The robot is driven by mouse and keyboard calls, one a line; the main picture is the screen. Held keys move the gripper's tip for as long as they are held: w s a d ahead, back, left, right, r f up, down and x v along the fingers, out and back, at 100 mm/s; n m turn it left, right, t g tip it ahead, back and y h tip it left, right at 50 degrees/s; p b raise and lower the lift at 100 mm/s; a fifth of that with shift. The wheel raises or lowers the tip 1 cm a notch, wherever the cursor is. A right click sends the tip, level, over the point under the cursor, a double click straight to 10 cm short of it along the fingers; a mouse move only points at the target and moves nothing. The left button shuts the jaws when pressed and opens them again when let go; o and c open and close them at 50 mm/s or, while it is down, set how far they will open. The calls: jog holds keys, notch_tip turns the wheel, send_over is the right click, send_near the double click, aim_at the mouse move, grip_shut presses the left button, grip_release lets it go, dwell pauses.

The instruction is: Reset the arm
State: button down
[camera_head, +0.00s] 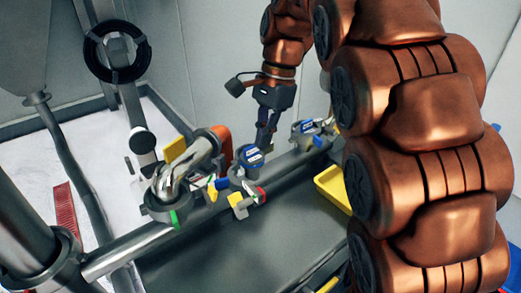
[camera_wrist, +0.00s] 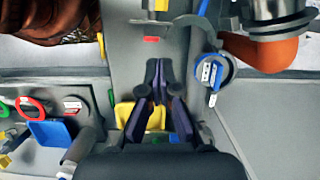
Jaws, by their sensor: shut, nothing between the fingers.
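My arm comes down from the top of the head view, with its large copper-coloured links filling the right side. My gripper (camera_head: 264,146) points down just above the pipework, close to a blue-labelled fitting (camera_head: 250,157); I cannot tell whether they touch. In the wrist view my gripper's dark fingers (camera_wrist: 158,70) come together at the tips, with nothing held between them.
A metal pipe (camera_head: 130,250) with valves runs across the sifter. A yellow bin (camera_head: 332,187) lies right of the gripper and shows behind the fingers in the wrist view (camera_wrist: 155,118). A blue-and-white round fitting (camera_wrist: 212,73) is right of the fingers. A black ring (camera_head: 117,51) stands at upper left.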

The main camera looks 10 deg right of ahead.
jog(key=s+d+f+n+h, duration=0.1)
jog(key=s+f+n, duration=0.3)
jog(key=s, duration=0.4)
jog(key=s+d+f+n, duration=0.2)
jog(key=s+f+n, duration=0.2)
jog(key=s+f, duration=0.3)
jog(key=s+d+f+n+h, duration=0.1)
jog(key=s+f+n, duration=0.3)
jog(key=s, duration=0.7)
jog(key=shift+s+d+f+n+g+h, duration=0.2)
jog(key=shift+d+f+n+g+h, duration=0.1)
jog(key=shift+d+f, duration=0.4)
